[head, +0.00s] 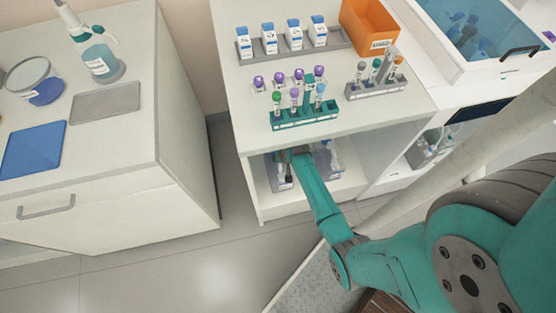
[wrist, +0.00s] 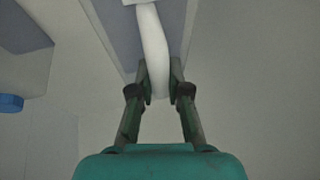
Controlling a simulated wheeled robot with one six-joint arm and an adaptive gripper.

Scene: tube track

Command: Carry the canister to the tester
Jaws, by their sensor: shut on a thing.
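My gripper reaches into the open shelf under the middle bench, and in the head view the bench top partly hides it. In the wrist view my gripper (wrist: 160,82) is shut on a slim white body (wrist: 152,45), which I take to be the canister. A grey holder (wrist: 176,20) lies right behind the white body; I cannot tell whether they touch. I cannot tell for sure which thing is the tester. A white unit with a dark panel (head: 476,110) stands at the right.
The middle bench top (head: 240,110) carries a teal tube rack (head: 305,118), a grey tube rack (head: 376,88), a row of bottles and an orange bin (head: 370,28). Another grey holder (head: 325,158) stands in the shelf (head: 265,205). Open floor (head: 215,265) lies in front.

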